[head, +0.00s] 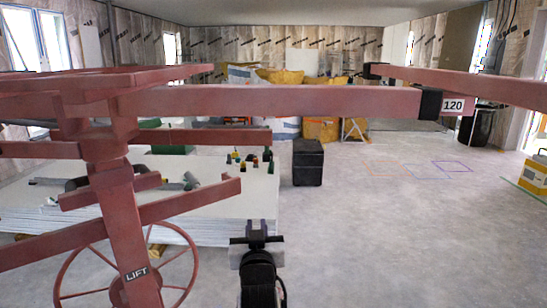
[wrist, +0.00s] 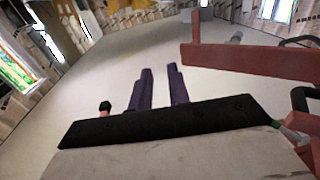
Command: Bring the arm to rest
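My gripper (head: 257,226) shows in the head view at the bottom centre, at the end of my dark arm, low in front of the stacked white panels. It is apart from the red lift frame (head: 280,101). In the wrist view its two dark purple fingers (wrist: 159,69) stand apart with bare floor between them, and they hold nothing. Part of the red lift frame (wrist: 250,60) also shows at the right of the wrist view. Most of my arm is out of view.
A stack of white panels (head: 235,205) with small items on top lies at the left. A red handwheel (head: 63,282) is at the lower left. A black box (head: 308,162) stands near the centre. A long red beam (head: 470,84) crosses the upper right.

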